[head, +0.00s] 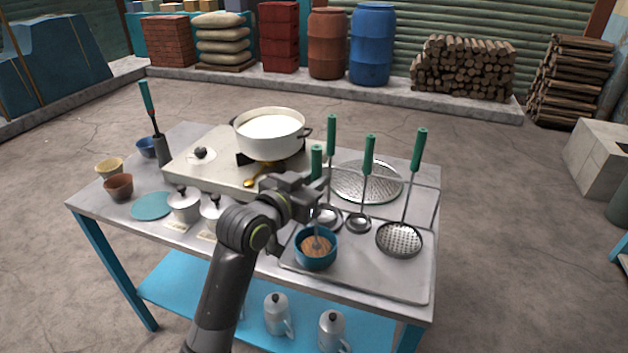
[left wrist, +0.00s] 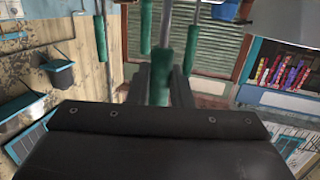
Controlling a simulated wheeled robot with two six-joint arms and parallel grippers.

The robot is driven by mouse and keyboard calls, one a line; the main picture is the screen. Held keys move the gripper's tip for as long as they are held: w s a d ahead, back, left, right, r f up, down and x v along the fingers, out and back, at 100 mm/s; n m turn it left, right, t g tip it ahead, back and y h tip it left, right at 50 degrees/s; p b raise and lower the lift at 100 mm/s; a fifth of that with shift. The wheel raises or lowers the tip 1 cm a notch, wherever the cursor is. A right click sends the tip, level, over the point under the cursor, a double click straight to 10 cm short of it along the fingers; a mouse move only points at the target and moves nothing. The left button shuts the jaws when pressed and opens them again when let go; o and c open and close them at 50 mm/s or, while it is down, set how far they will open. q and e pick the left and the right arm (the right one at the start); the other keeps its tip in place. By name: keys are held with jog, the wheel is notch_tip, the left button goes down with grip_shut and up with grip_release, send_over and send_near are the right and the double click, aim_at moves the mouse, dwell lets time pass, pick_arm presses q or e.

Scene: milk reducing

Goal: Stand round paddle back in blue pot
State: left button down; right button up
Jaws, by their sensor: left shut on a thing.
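The round paddle's green handle (head: 317,158) stands roughly upright in my left gripper (head: 312,188), which is shut on it. In the left wrist view the green handle (left wrist: 162,60) shows between the dark jaws (left wrist: 160,92). Part of the paddle's shaft is hidden behind the gripper. The small blue pot (head: 302,257), with brown contents, stands on the metal tray directly below the gripper. A grey shaft end shows over the pot's mouth; I cannot tell whether it touches the bottom. My right gripper is not in view.
A white milk pan (head: 270,133) sits on the stove behind. Lidded canisters (head: 184,206) and bowls (head: 119,187) stand left.

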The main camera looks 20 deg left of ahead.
pick_arm(q)
jog(key=shift+f, duration=0.1)
jog(key=c, duration=1.3)
grip_release()
jog(key=v, duration=1.2)
